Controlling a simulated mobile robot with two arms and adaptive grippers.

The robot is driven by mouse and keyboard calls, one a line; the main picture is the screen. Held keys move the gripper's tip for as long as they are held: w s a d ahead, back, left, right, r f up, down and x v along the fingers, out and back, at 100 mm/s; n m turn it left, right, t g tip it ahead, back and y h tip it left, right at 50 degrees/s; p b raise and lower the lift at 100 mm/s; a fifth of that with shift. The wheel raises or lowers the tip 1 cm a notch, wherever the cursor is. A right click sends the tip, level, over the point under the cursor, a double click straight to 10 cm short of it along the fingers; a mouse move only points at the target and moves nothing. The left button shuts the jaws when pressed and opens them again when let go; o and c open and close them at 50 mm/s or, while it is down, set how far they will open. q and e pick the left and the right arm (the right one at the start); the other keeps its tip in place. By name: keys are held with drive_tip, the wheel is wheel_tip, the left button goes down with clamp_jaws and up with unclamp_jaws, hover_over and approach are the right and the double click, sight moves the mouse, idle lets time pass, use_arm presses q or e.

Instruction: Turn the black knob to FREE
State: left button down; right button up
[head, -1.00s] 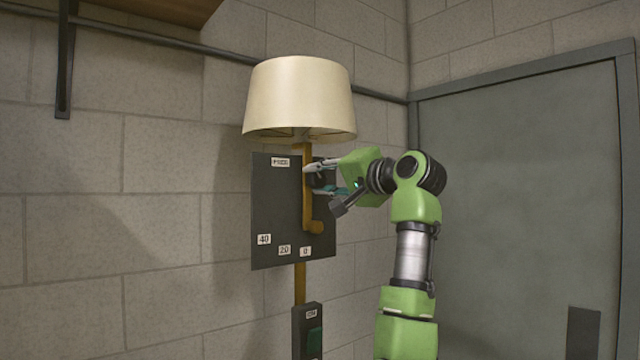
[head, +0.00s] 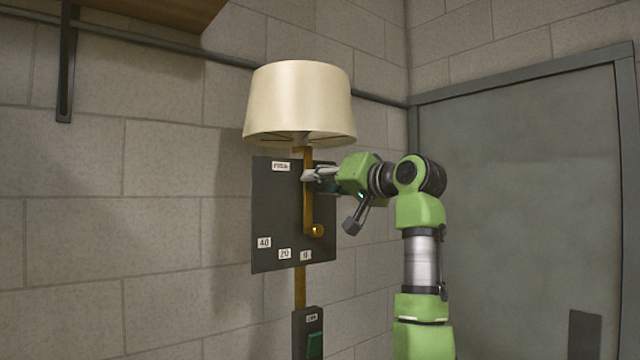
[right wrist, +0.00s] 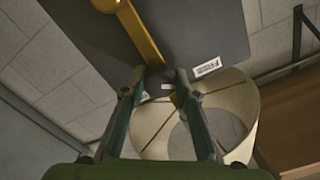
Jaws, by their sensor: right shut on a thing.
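The dark panel (head: 275,210) stands under a cream lampshade (head: 300,103), with a FREE label (head: 281,167) at its top and labels 40 (head: 264,242), 20 (head: 284,253) and 0 (head: 305,255) along its bottom. A brass bar (head: 308,205) hangs in front of the panel. My right gripper (head: 308,175) is at the bar's upper part. In the right wrist view its two fingers are shut on the black knob (right wrist: 158,84), which is mostly hidden between them. The knob's pointing direction cannot be made out. My left gripper is out of view.
A dark box with a green switch (head: 314,344) is below the panel on the brass pole (head: 300,285). A block wall (head: 150,220) is behind, with a shelf bracket (head: 67,60) at upper left. A grey door (head: 530,200) is at right.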

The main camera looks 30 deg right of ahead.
drive_tip(key=shift+f, duration=0.2)
drive_tip(key=o, duration=1.1)
drive_tip(key=shift+r, duration=0.1)
drive_tip(key=s+d, duration=0.1)
drive_tip(key=s, duration=1.1)
drive_tip(key=shift+w, duration=0.1)
